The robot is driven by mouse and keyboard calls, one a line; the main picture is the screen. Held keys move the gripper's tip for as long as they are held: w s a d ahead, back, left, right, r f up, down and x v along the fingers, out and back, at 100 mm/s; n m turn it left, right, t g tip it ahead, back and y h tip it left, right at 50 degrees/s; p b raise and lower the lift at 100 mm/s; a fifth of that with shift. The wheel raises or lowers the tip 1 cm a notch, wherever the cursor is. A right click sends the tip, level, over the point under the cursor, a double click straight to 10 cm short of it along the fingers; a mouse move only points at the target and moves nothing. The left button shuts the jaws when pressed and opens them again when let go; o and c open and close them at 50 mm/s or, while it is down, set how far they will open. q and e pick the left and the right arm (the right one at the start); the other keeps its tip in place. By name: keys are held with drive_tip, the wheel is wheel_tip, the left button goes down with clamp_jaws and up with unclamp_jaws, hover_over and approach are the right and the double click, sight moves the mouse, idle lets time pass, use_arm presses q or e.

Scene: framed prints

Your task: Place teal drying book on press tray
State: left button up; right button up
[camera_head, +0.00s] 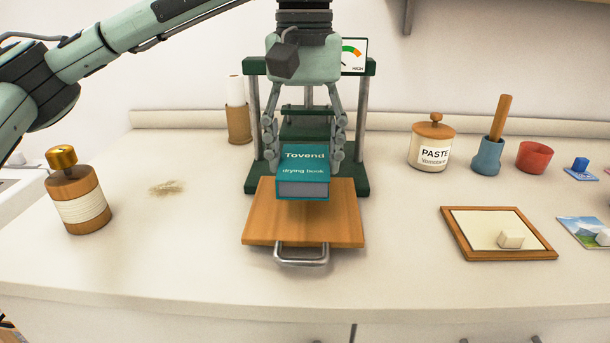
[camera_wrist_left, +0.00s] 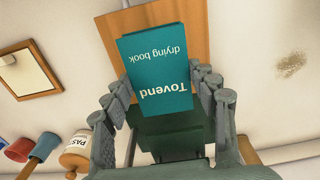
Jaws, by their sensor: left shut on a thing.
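The teal drying book (camera_head: 303,172) is held between the fingers of my left gripper (camera_head: 304,150) in the head view. It also shows in the left wrist view (camera_wrist_left: 157,65), with a finger on either side. The wooden press tray (camera_head: 262,224) has a metal handle at its front and extends forward from the green press (camera_head: 262,180). The book is over the tray's rear part; I cannot tell whether its underside touches the tray. The tray shows behind the book in the wrist view (camera_wrist_left: 200,22). My right gripper is not in view.
A brass-topped wooden jar (camera_head: 76,195) stands at the left. A paste jar (camera_head: 431,146), a blue cup with a handle (camera_head: 487,155) and a red bowl (camera_head: 531,157) stand at the right. A framed board (camera_head: 475,245) lies right of the tray.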

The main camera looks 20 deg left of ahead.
sight(305, 160)
use_arm(q)
wheel_tip(305, 160, down, 4)
drive_tip(key=shift+r, duration=0.1)
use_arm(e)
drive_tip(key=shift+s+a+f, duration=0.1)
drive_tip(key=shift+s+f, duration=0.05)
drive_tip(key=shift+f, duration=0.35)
use_arm(q)
drive_tip(key=shift+f, duration=0.25)
drive_tip(key=o, duration=1.4)
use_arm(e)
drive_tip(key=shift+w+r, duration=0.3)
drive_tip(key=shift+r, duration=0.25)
